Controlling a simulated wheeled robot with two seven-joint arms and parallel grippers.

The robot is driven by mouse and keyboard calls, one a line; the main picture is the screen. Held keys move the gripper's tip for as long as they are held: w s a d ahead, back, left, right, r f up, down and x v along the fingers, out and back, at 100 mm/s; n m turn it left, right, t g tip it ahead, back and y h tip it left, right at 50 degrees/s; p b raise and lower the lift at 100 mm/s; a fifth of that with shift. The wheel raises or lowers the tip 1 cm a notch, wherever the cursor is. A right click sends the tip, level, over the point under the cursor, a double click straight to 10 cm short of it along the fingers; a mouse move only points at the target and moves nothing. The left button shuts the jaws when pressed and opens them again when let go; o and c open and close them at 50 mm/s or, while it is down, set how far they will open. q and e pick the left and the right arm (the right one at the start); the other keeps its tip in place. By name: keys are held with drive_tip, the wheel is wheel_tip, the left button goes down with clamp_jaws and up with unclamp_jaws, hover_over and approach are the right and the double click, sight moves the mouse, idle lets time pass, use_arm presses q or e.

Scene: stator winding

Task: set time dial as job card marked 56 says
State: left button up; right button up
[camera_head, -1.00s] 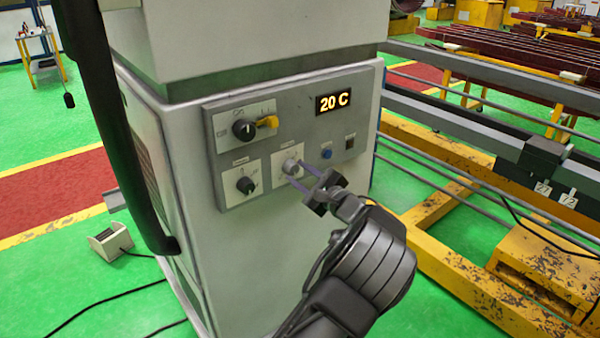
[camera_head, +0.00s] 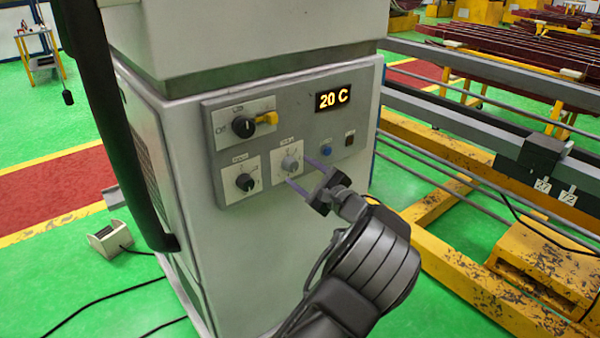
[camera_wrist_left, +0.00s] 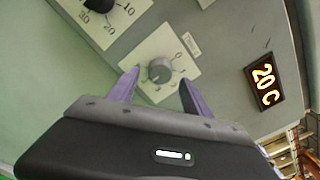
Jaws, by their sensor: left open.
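The control panel (camera_head: 300,120) on the white machine carries a grey knob (camera_head: 290,164) on a pale plate. In the left wrist view this knob (camera_wrist_left: 160,71) has small numerals around it. A black knob (camera_head: 245,182) sits left of it; its scale shows marks such as 20 and 30 in the left wrist view. The plate labels are too small to read, so I cannot tell which knob is the time dial. My left gripper (camera_head: 302,171) is open, its purple fingers spread on either side of the grey knob, apparently not gripping it. I see no card marked 56.
The display (camera_head: 333,100) reads 20 C. A blue button (camera_head: 326,153) and a dark switch (camera_head: 349,141) lie to the right. Yellow rails (camera_head: 440,160) stand right of the machine. Small tags (camera_head: 567,197) hang there.

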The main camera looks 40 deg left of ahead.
use_arm(q)
drive_tip(key=v, duration=0.6)
drive_tip(key=shift+d+b, duration=0.3)
drive_tip(key=shift+b, duration=0.05)
drive_tip(key=shift+s, duration=0.1)
